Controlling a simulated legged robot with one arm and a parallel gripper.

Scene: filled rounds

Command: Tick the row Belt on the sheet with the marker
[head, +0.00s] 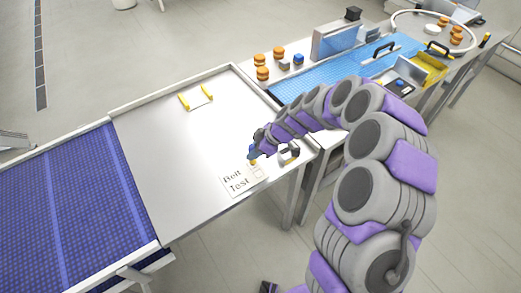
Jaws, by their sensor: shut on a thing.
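The white sheet (241,187) lies near the front edge of the pale table, with the words Belt and Test one above the other. Belt is the upper row. Small boxes seem to stand right of the words; any mark in them is too small to tell. My gripper (254,154) is at the sheet's upper right end, above and right of the word Belt. It is shut on a small blue and yellow thing, which I take for the marker (252,161); its tip is low over the sheet, and I cannot tell whether it touches.
A small dark and white object (289,154) sits right of my gripper. A yellow-ended holder (196,97) lies farther back. A dark blue belt (70,210) is at left, a light blue belt (330,80) with orange rounds (262,73) beside it at back right. The table's middle is clear.

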